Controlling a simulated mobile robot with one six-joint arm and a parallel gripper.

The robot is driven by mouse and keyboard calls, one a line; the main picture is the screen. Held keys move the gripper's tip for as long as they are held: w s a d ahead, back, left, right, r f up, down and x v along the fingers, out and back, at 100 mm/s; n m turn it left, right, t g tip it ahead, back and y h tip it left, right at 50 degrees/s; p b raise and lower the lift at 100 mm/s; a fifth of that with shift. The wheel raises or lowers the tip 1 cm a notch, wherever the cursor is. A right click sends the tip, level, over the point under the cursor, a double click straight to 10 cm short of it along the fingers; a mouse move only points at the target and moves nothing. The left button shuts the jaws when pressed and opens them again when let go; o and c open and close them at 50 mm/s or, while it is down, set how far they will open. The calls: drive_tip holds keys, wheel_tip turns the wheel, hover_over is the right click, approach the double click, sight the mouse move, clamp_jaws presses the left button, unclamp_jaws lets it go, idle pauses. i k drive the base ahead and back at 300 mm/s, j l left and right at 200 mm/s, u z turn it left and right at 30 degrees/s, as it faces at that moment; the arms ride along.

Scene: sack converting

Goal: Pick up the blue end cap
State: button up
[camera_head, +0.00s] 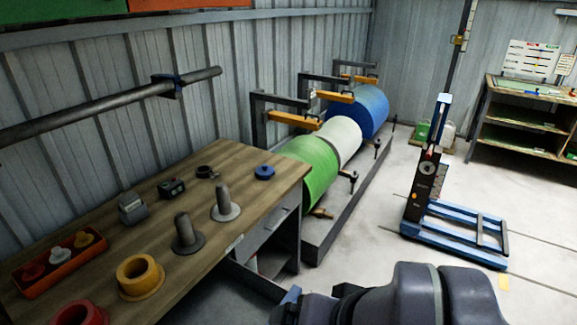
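The blue end cap (264,172) is a small ring-like piece lying on the wooden workbench (222,160), near its far right corner. Nothing touches it. Part of my arm shows at the bottom right of the view, in front of the bench. My gripper itself cannot be made out, so whether it is open or shut does not show.
Two grey pegs on round bases (225,203), a yellow flanged cap (139,276), a red cap (80,314) and an orange tray (22,290) stand on the bench. Coloured rolls (340,140) lie behind it. A blue lift stand (430,190) stands on open floor.

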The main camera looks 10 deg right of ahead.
sight(264, 171)
drive_tip(key=i+l, duration=0.45)
drive_tip(key=i, duration=0.15)
drive_tip(key=i+l, duration=0.5)
drive_tip(key=i, duration=0.15)
drive_tip(key=i+l+z, duration=0.1)
drive_tip(key=i+l, duration=0.35)
drive_tip(key=i, duration=0.15)
drive_tip(key=i+j, duration=0.6)
